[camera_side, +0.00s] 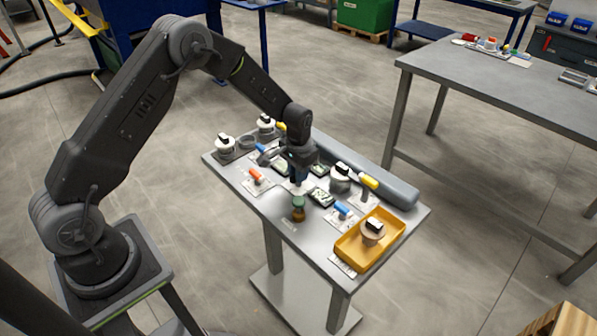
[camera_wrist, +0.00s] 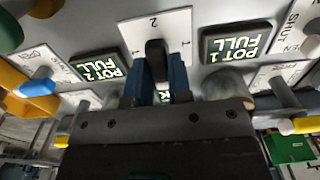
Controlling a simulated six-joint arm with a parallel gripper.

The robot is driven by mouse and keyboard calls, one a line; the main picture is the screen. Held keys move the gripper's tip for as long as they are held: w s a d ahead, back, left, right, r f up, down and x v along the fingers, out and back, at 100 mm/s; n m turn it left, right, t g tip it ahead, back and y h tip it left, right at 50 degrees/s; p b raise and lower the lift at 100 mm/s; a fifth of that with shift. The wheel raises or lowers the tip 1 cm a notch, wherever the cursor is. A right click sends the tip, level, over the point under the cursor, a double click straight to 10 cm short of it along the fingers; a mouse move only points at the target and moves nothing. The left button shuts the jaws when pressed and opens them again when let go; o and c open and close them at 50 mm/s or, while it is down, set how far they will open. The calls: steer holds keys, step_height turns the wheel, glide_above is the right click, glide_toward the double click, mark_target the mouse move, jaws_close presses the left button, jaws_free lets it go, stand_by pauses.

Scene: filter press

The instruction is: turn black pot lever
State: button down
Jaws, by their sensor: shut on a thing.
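The black pot lever (camera_wrist: 156,50) stands on a white plate (camera_wrist: 175,25) marked 2 at the top and 1 at each side in the wrist view. My gripper (camera_wrist: 158,82) has its two blue fingers on either side of the lever and is shut on it. In the wrist view the lever looks nearly upright. In the side view my gripper (camera_side: 298,182) is low over the middle of the bench panel and hides the lever.
An orange lever (camera_side: 255,175), a blue lever (camera_side: 343,209) and a yellow-handled lever (camera_side: 369,181) stand around.

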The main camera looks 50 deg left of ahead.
stand_by(0.6)
steer(key=c, duration=1)
jaws_free()
steer(key=shift+c, duration=0.2)
step_height(320, 180, up, 14)
